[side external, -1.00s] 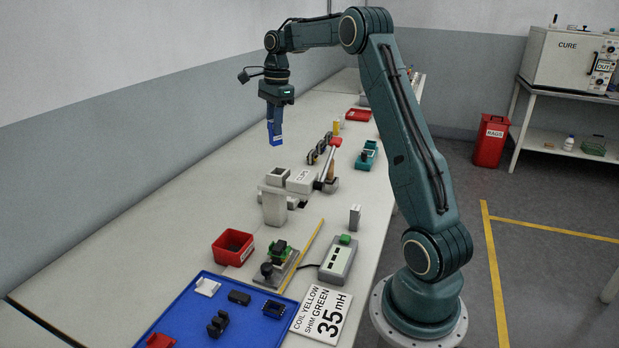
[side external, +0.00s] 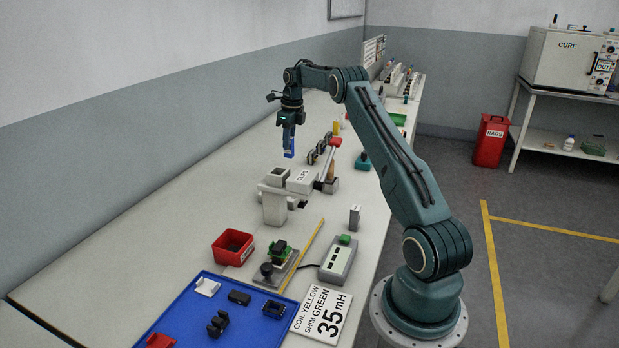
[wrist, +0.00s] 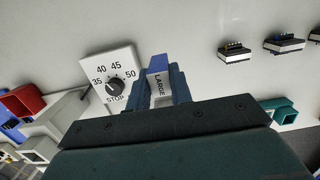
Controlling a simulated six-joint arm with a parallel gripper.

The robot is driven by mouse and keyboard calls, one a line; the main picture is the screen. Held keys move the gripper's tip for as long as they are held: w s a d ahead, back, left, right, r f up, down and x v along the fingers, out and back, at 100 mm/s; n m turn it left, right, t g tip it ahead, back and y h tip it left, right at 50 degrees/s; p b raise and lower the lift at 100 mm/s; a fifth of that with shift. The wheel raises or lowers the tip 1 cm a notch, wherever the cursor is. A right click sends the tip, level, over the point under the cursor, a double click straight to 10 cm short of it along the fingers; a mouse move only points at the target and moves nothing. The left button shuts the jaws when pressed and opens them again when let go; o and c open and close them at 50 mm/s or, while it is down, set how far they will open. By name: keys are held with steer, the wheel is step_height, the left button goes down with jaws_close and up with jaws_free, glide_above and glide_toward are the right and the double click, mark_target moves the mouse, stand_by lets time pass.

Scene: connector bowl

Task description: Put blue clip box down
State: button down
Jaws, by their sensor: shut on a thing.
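My gripper (side external: 288,141) is shut on the blue clip box (side external: 289,153), which hangs upright below the fingers. The box appears to be above the white bench, behind the clip stand in the side view; the exact gap below it is unclear. In the wrist view the blue clip box (wrist: 159,63) sits between the two dark teal fingers, with a white label reading LARGE facing the camera. My gripper (wrist: 160,87) hides the lower part of that view.
In the wrist view a dial plate (wrist: 113,75) lies left of the box, and black-topped connectors (wrist: 236,50) lie at right. In the side view the clip stand (side external: 302,180), red bin (side external: 233,247) and blue tray (side external: 215,290) are nearer the camera. Bench left of my gripper is clear.

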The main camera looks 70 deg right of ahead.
mark_target(290, 157)
steer(key=shift+f, duration=4)
steer(key=shift+f, duration=0.1)
steer(key=c, duration=1.3)
jaws_free()
steer(key=shift+o, duration=0.2)
steer(key=r, duration=0.4)
steer(key=s+r, duration=0.1)
steer(key=r, duration=0.7)
steer(key=shift+s, duration=0.2)
steer(key=shift+r, duration=0.1)
